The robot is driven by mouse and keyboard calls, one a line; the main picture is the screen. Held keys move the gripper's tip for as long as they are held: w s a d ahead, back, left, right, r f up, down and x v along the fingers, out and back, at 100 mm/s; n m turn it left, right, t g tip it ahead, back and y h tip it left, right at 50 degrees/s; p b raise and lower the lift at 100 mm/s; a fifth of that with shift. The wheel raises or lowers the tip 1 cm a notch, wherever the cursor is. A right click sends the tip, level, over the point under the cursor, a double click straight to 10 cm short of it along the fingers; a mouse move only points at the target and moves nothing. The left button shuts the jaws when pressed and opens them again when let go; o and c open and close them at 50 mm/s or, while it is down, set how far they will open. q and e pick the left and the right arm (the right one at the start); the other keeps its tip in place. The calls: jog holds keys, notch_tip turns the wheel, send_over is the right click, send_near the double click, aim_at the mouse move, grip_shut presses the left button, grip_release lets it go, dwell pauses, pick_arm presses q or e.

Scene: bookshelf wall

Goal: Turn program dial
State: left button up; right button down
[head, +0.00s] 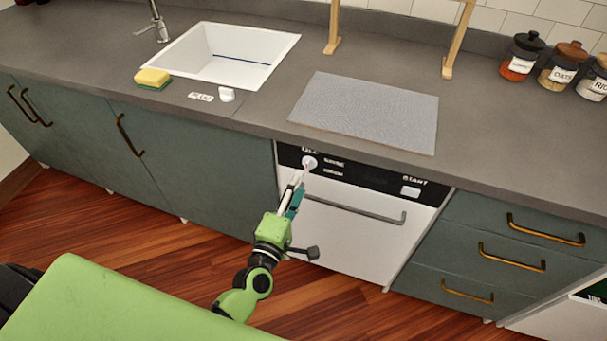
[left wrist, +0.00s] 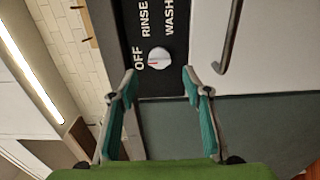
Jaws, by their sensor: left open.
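The program dial (head: 309,162) is a round white knob on the black control panel (head: 350,172) of a white dishwasher under the counter. In the left wrist view the dial (left wrist: 159,58) has a small red mark on its face, on the side towards the word OFF. RINSE and WASH are printed on the panel above it. My left gripper (head: 298,184) is in front of the dial. In its wrist view the open fingers (left wrist: 160,80) stand on either side below the dial, with nothing between them. My right gripper is not in view.
The dishwasher handle (head: 355,208) runs below the panel, right of my left gripper. A white START button (head: 411,191) is at the panel's right end. The counter (head: 250,115) overhangs the panel. A grey mat (head: 365,110), a sink and a sponge (head: 153,78) are on top.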

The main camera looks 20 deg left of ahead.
pick_arm(q)
jog(key=s, duration=0.5)
jog(key=shift+s, duration=0.35)
jog(key=s+f+m+g, duration=0.3)
jog(key=s+f+m, duration=0.1)
jog(key=f, duration=0.6)
jog(key=s+f+m+g+h, duration=0.1)
jog(key=s+f+m+g, duration=0.15)
jog(key=f, duration=0.75)
jog(key=s+f+m+g, duration=0.2)
jog(key=s+f+m, duration=0.25)
jog(key=f, duration=0.55)
jog(key=s+a+f+m+g, duration=0.2)
jog(key=s+f, duration=0.4)
jog(key=s, duration=0.3)
jog(key=s+a+f+m+g+y, duration=0.1)
jog(key=s+f+m+g, duration=0.3)
jog(key=s, duration=0.5)
jog(key=s+a+f+m+g, duration=0.3)
jog(key=s+f, duration=0.5)
jog(key=s, duration=0.1)
jog(key=shift+s+y, duration=0.3)
jog(key=shift+s, duration=0.05)
jog(key=shift+g, duration=0.25)
